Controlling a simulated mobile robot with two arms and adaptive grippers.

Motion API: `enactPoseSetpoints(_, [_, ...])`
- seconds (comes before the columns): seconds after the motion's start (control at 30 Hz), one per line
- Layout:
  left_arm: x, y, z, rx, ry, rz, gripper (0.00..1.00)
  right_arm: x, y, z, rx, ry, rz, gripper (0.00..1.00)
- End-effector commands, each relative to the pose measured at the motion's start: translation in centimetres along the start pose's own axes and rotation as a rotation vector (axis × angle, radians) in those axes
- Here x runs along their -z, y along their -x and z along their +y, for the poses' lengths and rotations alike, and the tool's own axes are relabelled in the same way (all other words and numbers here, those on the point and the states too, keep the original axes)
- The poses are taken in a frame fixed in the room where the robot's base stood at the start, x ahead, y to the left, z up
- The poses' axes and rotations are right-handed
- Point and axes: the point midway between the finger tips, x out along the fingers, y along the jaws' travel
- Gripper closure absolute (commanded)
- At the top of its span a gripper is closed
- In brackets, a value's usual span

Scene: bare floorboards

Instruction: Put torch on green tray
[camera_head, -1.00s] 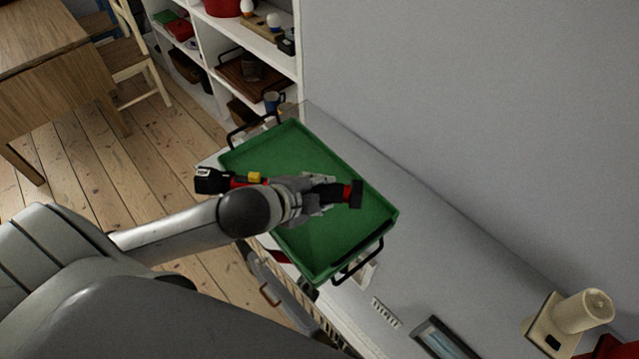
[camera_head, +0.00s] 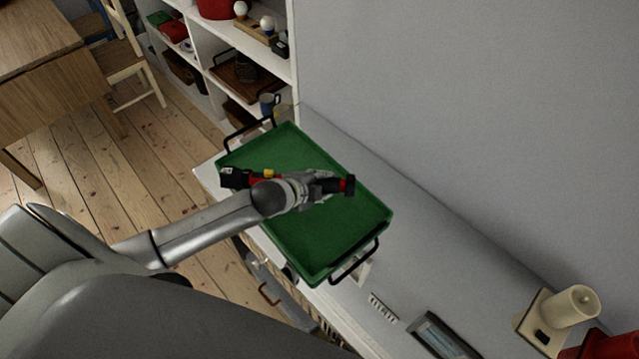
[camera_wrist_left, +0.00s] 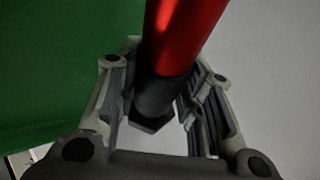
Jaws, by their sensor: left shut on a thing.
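The green tray (camera_head: 330,235) with black handles stands on a white surface against the wall. My left gripper (camera_head: 322,186) is over the tray and shut on the torch. The torch is black and red with a yellow part; its black end (camera_head: 235,178) points left near the tray's left rim and its other end is at the right of the gripper. In the left wrist view the torch's red body (camera_wrist_left: 185,35) passes between the fingers (camera_wrist_left: 155,105), with the green tray (camera_wrist_left: 60,70) behind. I cannot tell whether the torch touches the tray. My right gripper does not show.
A white shelf unit (camera_head: 215,60) with several objects stands beyond the tray. A cream lamp-like object (camera_head: 570,305), a framed item (camera_head: 440,335) and a small white strip (camera_head: 383,307) lie to the right. The tray itself holds nothing else visible.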

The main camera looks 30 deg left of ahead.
Motion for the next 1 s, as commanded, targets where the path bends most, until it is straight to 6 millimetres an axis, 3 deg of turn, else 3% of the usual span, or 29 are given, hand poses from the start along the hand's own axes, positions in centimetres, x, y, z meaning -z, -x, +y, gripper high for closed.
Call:
enactPoseSetpoints(0.7, [-0.5,-1.3,1.2,0.005,-0.002,0.001,0.97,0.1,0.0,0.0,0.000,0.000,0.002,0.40])
enactPoseSetpoints(0.73, [-0.5,-1.2,1.2,0.003,-0.002,0.000,0.61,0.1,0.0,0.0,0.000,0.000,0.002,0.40])
enactPoseSetpoints(0.87, [-0.5,-1.2,1.2,0.003,-0.001,0.001,0.44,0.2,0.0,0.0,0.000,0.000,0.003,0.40])
enactPoseSetpoints(1.0, [-0.5,-1.2,1.2,0.004,-0.002,0.001,0.44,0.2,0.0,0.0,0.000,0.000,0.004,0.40])
